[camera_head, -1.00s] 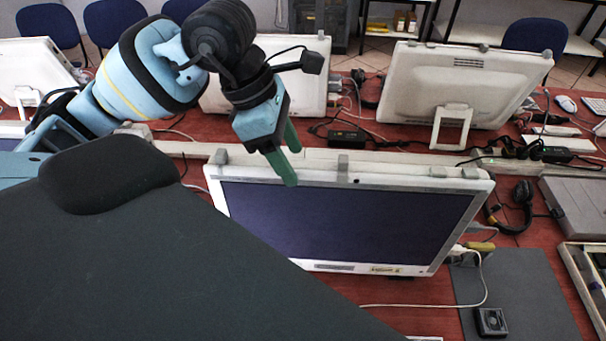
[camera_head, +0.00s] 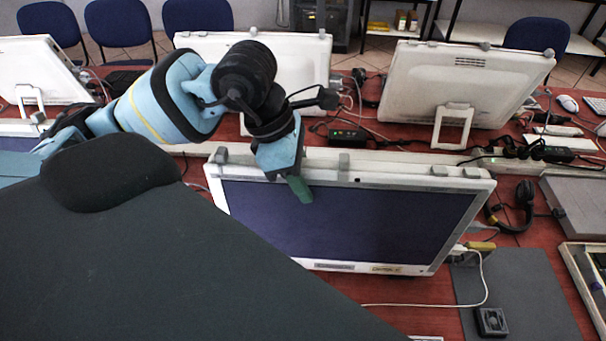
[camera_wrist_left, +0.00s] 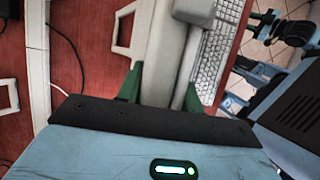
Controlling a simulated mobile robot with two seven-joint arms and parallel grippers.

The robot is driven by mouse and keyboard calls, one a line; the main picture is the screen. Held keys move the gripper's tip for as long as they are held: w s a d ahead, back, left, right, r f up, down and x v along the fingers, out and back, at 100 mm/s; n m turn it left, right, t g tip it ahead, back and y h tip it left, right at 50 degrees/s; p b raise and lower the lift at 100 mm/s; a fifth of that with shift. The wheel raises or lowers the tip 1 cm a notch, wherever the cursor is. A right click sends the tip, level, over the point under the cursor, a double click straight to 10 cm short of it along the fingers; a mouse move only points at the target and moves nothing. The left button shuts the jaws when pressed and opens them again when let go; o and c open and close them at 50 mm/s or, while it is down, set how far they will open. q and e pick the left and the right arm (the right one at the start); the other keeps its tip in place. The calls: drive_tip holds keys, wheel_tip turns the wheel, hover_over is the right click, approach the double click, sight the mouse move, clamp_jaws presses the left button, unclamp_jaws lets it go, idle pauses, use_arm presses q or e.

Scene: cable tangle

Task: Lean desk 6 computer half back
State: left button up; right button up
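The computer (camera_head: 345,220), a white-framed all-in-one with a dark screen, stands on the red desk in the middle of the head view, facing me. No desk number is readable, so I cannot confirm it is desk 6. My left gripper (camera_head: 295,185) is at its top edge, left of the middle. One green finger hangs in front of the screen; the other is hidden behind the frame. In the left wrist view the fingers (camera_wrist_left: 161,90) are apart, astride the computer's pale edge (camera_wrist_left: 162,72). Whether they clamp it is unclear. My right gripper is not visible.
Behind stand other white computers (camera_head: 460,85) with cables and a black adapter (camera_head: 347,138) between. To the right are a headset (camera_head: 515,205), a grey mat (camera_head: 525,290) and a grey box (camera_head: 580,205). A large dark shape hides the lower left.

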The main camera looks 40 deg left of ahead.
use_arm(q)
clamp_jaws()
drive_tip(key=shift+g+h, duration=0.4)
drive_tip(key=shift+g, duration=0.3)
drive_tip(key=shift+w+a+f+b, duration=0.25)
drive_tip(key=shift+w+a, duration=0.25)
drive_tip(key=shift+w, duration=0.35)
drive_tip(key=shift+w+a+f+b, duration=0.2)
drive_tip(key=shift+w+a, duration=0.3)
drive_tip(key=shift+w, duration=0.35)
drive_tip(key=shift+r, duration=0.1)
drive_tip(key=o, duration=0.7)
unclamp_jaws()
drive_tip(key=shift+r, duration=0.1)
drive_tip(key=shift+v, duration=3.85)
